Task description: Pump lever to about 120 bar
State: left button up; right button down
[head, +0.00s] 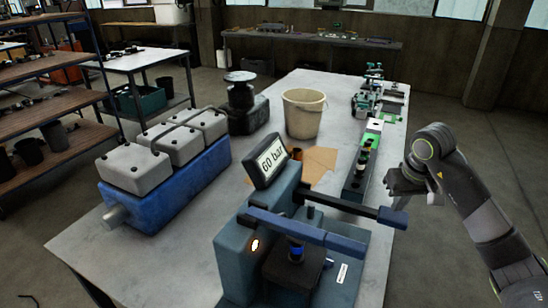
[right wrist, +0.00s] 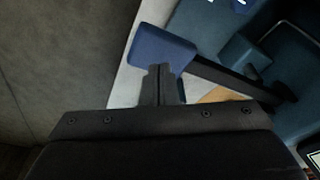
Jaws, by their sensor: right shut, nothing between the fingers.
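The blue-grey pump tester (head: 243,245) stands at the near end of the table. Its tilted display (head: 271,161) reads 60 bar. The black pump lever (head: 345,205) reaches out to the right and ends in a blue grip (head: 393,217). My right gripper (head: 392,196) is shut and empty, just above the lever's end. In the right wrist view its fingertips (right wrist: 161,68) overlap the edge of the blue grip (right wrist: 161,48); I cannot tell whether they touch it. My left gripper is not in view.
A blue engine block with grey covers (head: 178,165) stands on the left of the table. A beige bucket (head: 303,113), a dark round part (head: 241,100) and a green-marked fixture (head: 360,170) stand farther back. Floor is free right of the table.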

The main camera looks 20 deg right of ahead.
aim_at(394, 217)
jog(key=shift+f, duration=0.1)
dwell(0.4)
notch_tip(394, 217, down, 7)
jog(key=b, duration=0.6)
jog(key=shift+w+a, duration=0.1)
jog(key=shift+a, duration=0.05)
jog(key=r+p, duration=0.3)
jog(key=r, duration=0.2)
jog(key=r+p, duration=0.2)
jog(key=shift+s+d+r+p, duration=0.15)
jog(key=shift+s+d+p, duration=0.05)
jog(key=shift+d+p, duration=0.1)
notch_tip(394, 217, up, 4)
jog(key=p, duration=0.4)
dwell(0.6)
